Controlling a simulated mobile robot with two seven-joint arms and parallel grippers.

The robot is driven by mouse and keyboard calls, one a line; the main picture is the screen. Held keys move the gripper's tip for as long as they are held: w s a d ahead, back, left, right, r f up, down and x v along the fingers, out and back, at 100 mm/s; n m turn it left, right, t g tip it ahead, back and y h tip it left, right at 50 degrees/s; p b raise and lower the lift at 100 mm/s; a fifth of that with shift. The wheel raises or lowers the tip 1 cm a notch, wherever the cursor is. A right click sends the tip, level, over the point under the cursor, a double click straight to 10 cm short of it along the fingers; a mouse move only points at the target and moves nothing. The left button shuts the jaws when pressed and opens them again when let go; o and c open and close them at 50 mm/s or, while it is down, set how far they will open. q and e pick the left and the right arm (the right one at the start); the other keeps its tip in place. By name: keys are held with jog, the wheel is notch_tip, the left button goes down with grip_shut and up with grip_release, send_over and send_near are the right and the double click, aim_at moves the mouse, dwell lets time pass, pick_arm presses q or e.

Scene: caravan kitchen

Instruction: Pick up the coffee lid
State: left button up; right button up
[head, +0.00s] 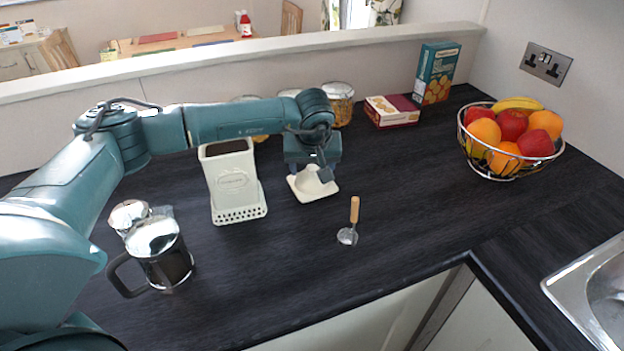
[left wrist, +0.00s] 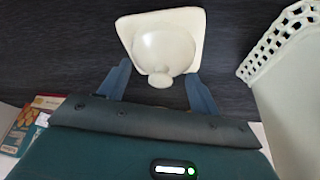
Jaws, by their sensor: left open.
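The coffee lid (head: 308,192) is a cream square plate with a domed middle and a round knob, lying on the dark worktop. In the left wrist view the lid (left wrist: 165,45) is just beyond the fingertips, its knob pointing toward the palm. My left gripper (head: 312,172) is low over the lid and hides part of it in the head view. Its open fingers (left wrist: 158,75) stand either side of the knob, with gaps visible on both sides. The cream coffee canister (head: 232,185) stands open just left of the lid. My right gripper is out of view.
A cafetiere (head: 163,262) and a glass jar (head: 128,215) stand at the left. A wooden-handled scoop (head: 352,222) lies front right of the lid. Glass jars (head: 338,105), boxes (head: 436,75) and a wire fruit basket (head: 508,168) stand behind and right. The worktop right of the scoop is clear.

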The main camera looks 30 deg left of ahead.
pick_arm(q)
jog(key=shift+c, duration=0.3)
jog(key=c, duration=0.8)
jog(key=shift+s+f, duration=0.1)
jog(key=shift+s, duration=0.05)
jog(key=c, duration=0.3)
jog(key=shift+c, duration=0.2)
